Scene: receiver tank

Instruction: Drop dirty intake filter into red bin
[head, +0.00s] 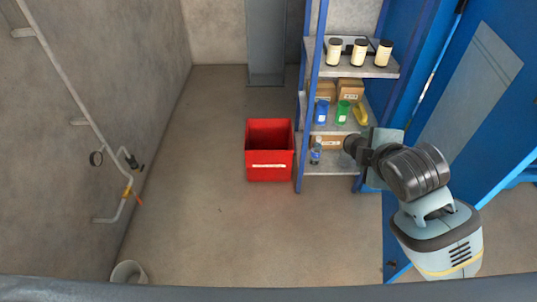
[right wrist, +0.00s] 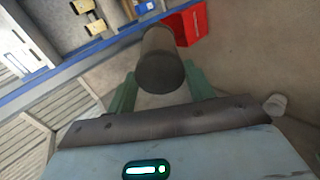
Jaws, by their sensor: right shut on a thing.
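The dirty intake filter (right wrist: 158,62) is a dark grey-brown cylinder held between the green fingers of my right gripper (right wrist: 162,92) in the right wrist view. In the head view its dark end (head: 351,146) shows in front of the shelf, with my right gripper (head: 368,153) behind it. The red bin (head: 269,172) stands on the floor to the left of the shelf, with its open top visible. It also shows in the right wrist view (right wrist: 187,25), beyond the filter. The gripper and filter are to the right of the bin in the head view. My left gripper is out of view.
A blue-framed shelf (head: 310,80) with jars, boxes and bottles stands right of the bin. A blue door (head: 480,90) is at the right. A pipe (head: 80,110) runs along the left wall, and a small pale bucket (head: 128,272) stands below it. The floor left of the bin is clear.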

